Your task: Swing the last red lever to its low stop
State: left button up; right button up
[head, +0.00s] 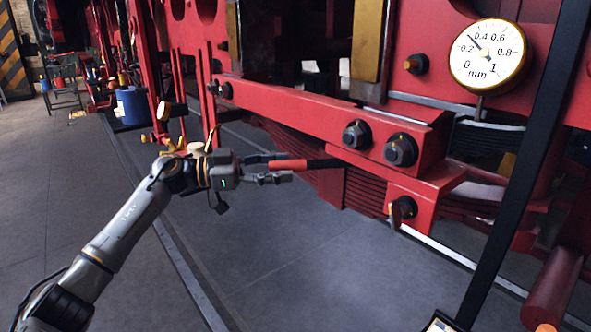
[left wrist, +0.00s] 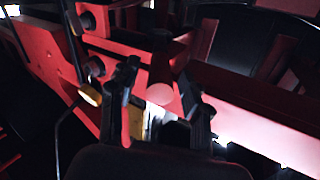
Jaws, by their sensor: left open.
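The red lever (head: 288,165) has a red grip on a dark rod. In the head view it sticks out to the left, nearly level, from below the red beam with the two large dark bolts. My left gripper (head: 280,167) is open at the grip's end, with one finger above it and one below in the picture. In the left wrist view the round red end of the lever (left wrist: 160,95) shows between the open fingers; I cannot tell whether either finger touches it. The lever's pivot is not clearly visible. My right gripper is not in view.
A round dial gauge (head: 487,55) marked in mm is at the upper right. Dark bolts (head: 401,149) and stacked leaf springs (head: 365,190) are close to the lever. A dark slanted bar (head: 525,150) crosses the right side. The grey floor (head: 310,270) below is clear.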

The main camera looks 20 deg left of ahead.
aim_at(302, 166)
pick_arm(q)
jog(key=shift+x, duration=1.95)
grip_shut()
